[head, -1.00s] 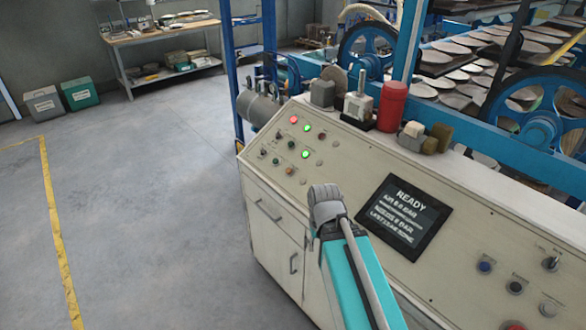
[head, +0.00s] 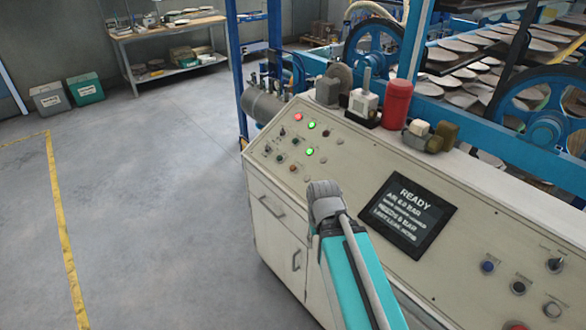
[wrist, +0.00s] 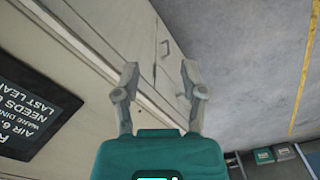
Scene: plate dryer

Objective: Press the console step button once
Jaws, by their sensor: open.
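The console (head: 350,160) is a pale cabinet with a sloped top. Its buttons include a blue one (head: 487,267), a black one (head: 518,287) and a pale one (head: 552,310) at lower right. A red one (head: 517,327) is cut by the bottom edge. Their labels are too small to read, so I cannot tell which is the step button. My gripper (wrist: 159,75) is open and empty in the wrist view, its fingers over the cabinet's front side. In the head view my arm reaches over the console's front edge, left of the screen, and the fingers are hidden.
A dark screen (head: 408,214) reads READY; it also shows in the wrist view (wrist: 35,105). Lit red and green lamps (head: 310,125) sit at the panel's far left. A red cylinder (head: 396,103) stands on the back ledge. Open floor (head: 150,200) lies to the left.

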